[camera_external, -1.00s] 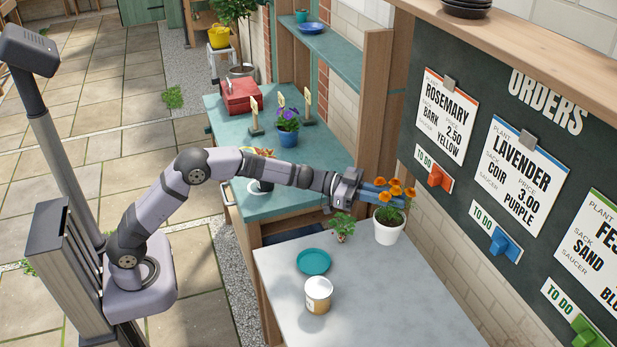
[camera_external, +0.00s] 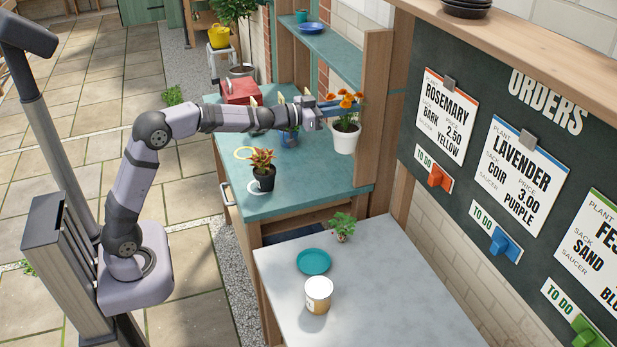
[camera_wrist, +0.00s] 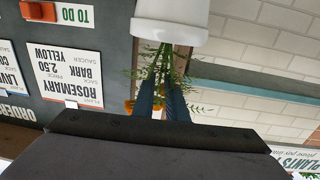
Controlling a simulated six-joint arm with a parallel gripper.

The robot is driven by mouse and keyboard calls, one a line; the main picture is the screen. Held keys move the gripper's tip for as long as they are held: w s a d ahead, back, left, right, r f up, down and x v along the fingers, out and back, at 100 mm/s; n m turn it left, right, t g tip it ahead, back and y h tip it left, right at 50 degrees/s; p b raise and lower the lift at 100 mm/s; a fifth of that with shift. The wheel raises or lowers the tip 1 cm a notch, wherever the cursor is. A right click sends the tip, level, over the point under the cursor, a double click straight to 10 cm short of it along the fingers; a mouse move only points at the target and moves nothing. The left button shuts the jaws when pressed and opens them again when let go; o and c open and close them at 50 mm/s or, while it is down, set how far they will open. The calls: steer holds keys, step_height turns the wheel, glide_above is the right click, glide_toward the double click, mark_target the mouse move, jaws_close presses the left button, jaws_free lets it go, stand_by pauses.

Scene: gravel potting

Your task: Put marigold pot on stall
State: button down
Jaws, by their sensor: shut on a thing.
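The marigold pot (camera_external: 345,138) is white with orange flowers. It is upright, in front of the teal stall counter's right part as seen by the external camera. I cannot tell whether its base touches the counter. My gripper (camera_external: 332,104) is shut on the marigold plant just above the pot. In the wrist view the white pot (camera_wrist: 170,24) appears upside down, and my gripper's blue fingers (camera_wrist: 163,88) close on the green stems. The teal stall counter (camera_external: 300,190) has a bare front part.
On the counter stand a dark pot with a reddish plant (camera_external: 263,178), a blue pot (camera_external: 290,138) partly behind my arm, and a red box (camera_external: 241,91). A wooden post (camera_external: 377,110) is close right of the marigold. The grey table (camera_external: 390,285) holds a teal saucer (camera_external: 314,261), jar (camera_external: 318,294) and small plant (camera_external: 343,226).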

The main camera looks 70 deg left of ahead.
steer(key=s+a+f+n+g+y, duration=0.2)
steer(key=s+a+f+n+y, duration=0.15)
steer(key=a+y, duration=0.3)
steer(key=s+a+f+n+g+y, duration=0.25)
steer(key=a+f+n+y, duration=0.25)
steer(key=a, duration=0.3)
step_height(320, 180, down, 11)
steer(key=p, duration=0.1)
steer(key=shift+s+r+t, duration=0.2)
steer(key=shift+s+t, duration=0.1)
steer(key=shift+t, duration=0.15)
steer(key=shift+f+m, duration=0.1)
steer(key=shift+m, duration=0.15)
steer(key=shift+f, duration=0.1)
steer(key=c, duration=1.9)
jaws_free()
steer(key=shift+f, duration=0.1)
steer(key=shift+c, duration=0.2)
steer(key=shift+o, duration=0.9)
